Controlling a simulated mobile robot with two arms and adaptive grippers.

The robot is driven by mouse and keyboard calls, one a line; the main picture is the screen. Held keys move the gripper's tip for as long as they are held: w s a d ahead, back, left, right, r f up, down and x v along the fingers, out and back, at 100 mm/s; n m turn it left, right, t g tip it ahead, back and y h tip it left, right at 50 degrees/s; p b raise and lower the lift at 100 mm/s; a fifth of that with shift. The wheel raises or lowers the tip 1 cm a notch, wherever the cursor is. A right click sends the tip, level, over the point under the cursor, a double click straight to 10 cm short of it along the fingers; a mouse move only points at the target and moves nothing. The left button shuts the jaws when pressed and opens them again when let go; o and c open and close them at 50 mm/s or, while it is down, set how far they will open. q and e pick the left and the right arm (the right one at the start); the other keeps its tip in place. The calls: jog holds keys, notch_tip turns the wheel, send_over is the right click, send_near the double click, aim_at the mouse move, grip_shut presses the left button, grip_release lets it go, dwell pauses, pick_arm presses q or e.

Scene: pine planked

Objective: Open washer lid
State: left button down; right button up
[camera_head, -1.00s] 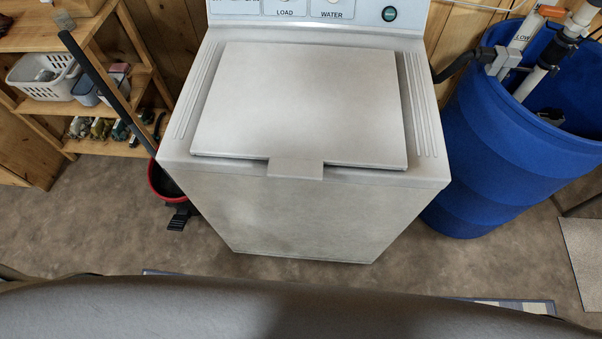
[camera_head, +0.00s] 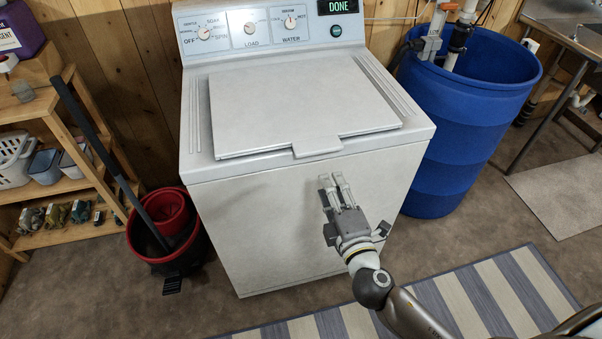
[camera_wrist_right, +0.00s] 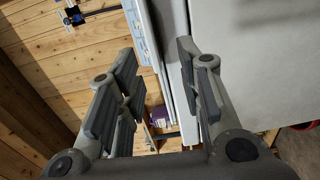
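The white washer (camera_head: 300,220) stands against the wall in the head view. Its lid (camera_head: 300,105) lies shut on top, with a small tab handle (camera_head: 317,145) at the middle of its front edge. My right gripper (camera_head: 332,178) is in front of the washer, just below the tab, fingers pointing up. In the right wrist view its two fingers (camera_wrist_right: 155,75) are apart with nothing held between them. The washer's pale front (camera_wrist_right: 245,60) fills that view's right side, close to one finger. I see no contact with the lid. My left gripper is not in view.
A blue barrel (camera_head: 455,120) with pipes stands right of the washer. A red bucket (camera_head: 190,255) and a wooden shelf (camera_head: 75,185) with baskets are at left. A striped rug (camera_head: 480,300) lies in front. The control panel display (camera_head: 337,6) reads DONE.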

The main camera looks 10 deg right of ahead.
aim_at(319, 153)
jog(key=w, duration=0.3)
jog(key=w+p, duration=0.1)
jog(key=w, duration=0.2)
jog(key=w+r+p, duration=0.1)
jog(key=w, duration=0.2)
jog(key=shift+w+a+r, duration=0.1)
jog(key=shift+w+a, duration=0.05)
jog(key=shift+w, duration=0.75)
grip_shut()
